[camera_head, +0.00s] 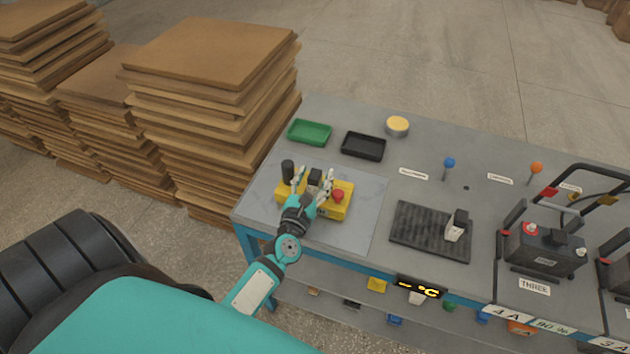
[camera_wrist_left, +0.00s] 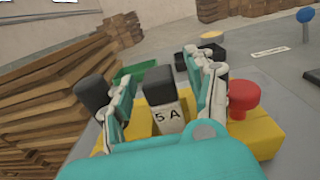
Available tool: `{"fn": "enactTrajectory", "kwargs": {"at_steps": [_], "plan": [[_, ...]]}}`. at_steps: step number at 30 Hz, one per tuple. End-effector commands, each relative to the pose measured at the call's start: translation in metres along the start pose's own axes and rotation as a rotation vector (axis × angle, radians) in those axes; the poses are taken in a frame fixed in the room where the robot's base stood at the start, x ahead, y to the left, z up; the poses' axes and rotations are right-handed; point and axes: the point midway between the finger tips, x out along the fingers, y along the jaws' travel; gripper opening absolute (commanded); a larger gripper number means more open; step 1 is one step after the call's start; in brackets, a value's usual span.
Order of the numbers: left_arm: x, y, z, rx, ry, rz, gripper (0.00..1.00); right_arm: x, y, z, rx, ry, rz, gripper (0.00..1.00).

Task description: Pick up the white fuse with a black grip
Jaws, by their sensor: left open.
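A white fuse with a black grip (camera_wrist_left: 160,88), marked "5 A", stands upright in a yellow holder (camera_wrist_left: 262,138). In the head view its black grip (camera_head: 315,176) shows on the yellow holder (camera_head: 333,212) at the left of the bench. My left gripper (camera_head: 312,181) is open, with one finger on each side of the fuse; whether either touches it I cannot tell. The fuse's lower end is hidden. My right gripper is not in view.
A black post (camera_head: 288,171) and a red knob (camera_head: 338,195) flank the fuse on the holder. Green (camera_head: 310,132) and black (camera_head: 363,146) trays lie behind. A battery (camera_head: 545,250) stands at right. Stacked boards (camera_head: 210,90) rise behind the bench's left end.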

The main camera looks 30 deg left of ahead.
Motion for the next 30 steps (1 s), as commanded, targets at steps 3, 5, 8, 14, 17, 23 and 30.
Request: {"fn": "enactTrajectory", "kwargs": {"at_steps": [3,5,8,14,17,23,30], "plan": [[0.0055,0.0002,-0.0004,0.000,0.001,0.000,0.56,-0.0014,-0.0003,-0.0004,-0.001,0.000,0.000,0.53],[0.0056,0.0002,-0.0007,0.000,0.001,0.000,0.56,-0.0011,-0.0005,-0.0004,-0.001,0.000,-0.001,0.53],[0.0053,0.0002,-0.0007,0.000,0.001,0.000,0.56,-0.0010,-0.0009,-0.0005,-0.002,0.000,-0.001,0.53],[0.0052,0.0002,-0.0006,0.001,0.001,0.000,0.34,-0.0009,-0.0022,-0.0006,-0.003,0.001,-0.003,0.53],[0.0051,0.0002,-0.0006,0.001,0.001,0.000,0.20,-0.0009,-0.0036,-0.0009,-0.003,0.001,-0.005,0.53],[0.0050,0.0002,-0.0006,0.000,0.001,0.000,0.00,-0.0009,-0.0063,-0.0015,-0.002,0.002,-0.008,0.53],[0.0052,0.0001,0.0006,0.000,0.000,0.000,0.00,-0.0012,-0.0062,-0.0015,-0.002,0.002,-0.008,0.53]]}}
